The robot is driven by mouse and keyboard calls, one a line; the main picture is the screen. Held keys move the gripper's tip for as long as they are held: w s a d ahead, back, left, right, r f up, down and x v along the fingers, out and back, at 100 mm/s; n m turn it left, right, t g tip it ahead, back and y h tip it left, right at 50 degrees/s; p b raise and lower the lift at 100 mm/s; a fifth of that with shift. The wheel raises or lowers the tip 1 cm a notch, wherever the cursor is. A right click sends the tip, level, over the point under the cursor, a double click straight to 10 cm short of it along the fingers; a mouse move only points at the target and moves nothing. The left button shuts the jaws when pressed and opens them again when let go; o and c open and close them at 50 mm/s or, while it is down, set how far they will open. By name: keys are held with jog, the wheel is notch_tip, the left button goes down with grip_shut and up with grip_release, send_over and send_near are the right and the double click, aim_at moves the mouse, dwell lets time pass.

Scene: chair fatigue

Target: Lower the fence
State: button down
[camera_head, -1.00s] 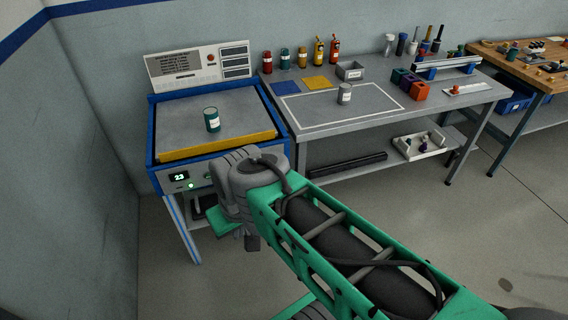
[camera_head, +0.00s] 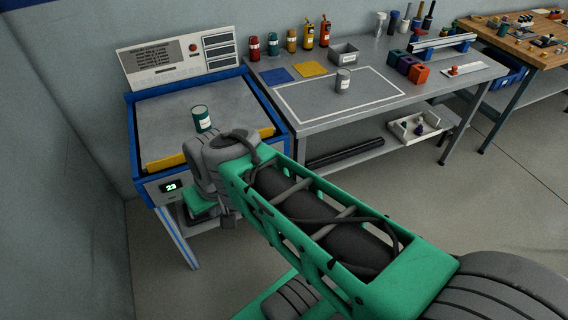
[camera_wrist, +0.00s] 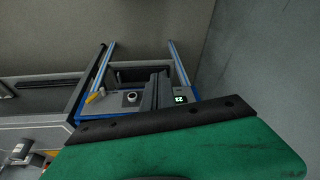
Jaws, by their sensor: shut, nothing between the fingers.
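The fence is a yellow bar (camera_head: 165,163) along the front edge of the blue-framed machine's grey top (camera_head: 165,115). It is raised above the surface's front edge. My grey wrist covers its middle in the head view. A small yellow piece, likely its end, shows in the wrist view (camera_wrist: 94,97). My gripper (camera_wrist: 155,91) is dark, shut and empty, in front of the machine's front panel. A round knob (camera_wrist: 131,97) is to its left and the display (camera_wrist: 180,99) to its right. Contact with the panel cannot be told.
A teal can (camera_head: 202,118) stands on the machine's top behind the fence. A console (camera_head: 178,62) stands behind. A grey workbench (camera_head: 420,105) with bottles, blocks and a bin is at the right. The floor (camera_head: 455,200) in front of the bench is clear.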

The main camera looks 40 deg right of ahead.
jog(key=w+d+f+m+t+b, duration=0.4)
jog(key=w+d+f+m+b, duration=0.25)
jog(key=d+f+b, duration=0.35)
jog(key=w+d+f+m+t+b, duration=0.3)
jog(key=w+d+f+m+b, duration=0.35)
jog(key=f, duration=0.45)
jog(key=s+d+f+m+t+h+b, duration=0.1)
jog(key=s+d+m+t+h+b, duration=0.3)
jog(key=d+m, duration=0.4)
jog(key=s+d+f+m+t+h+b, duration=0.1)
jog(key=s+d+f+m+h+b, duration=0.15)
jog(key=d+m+b, duration=0.55)
jog(key=w+d, duration=0.1)
jog(key=w, duration=0.2)
jog(key=w+d+r+n, duration=0.1)
jog(key=w, duration=0.2)
jog(key=w+d+n+p, duration=0.1)
jog(key=w, duration=0.2)
jog(key=shift+w+r+h, duration=0.1)
jog(key=shift+r+h, duration=0.2)
jog(key=shift+h, duration=0.05)
jog(key=shift+a+r, duration=0.15)
jog(key=shift+a, duration=0.3)
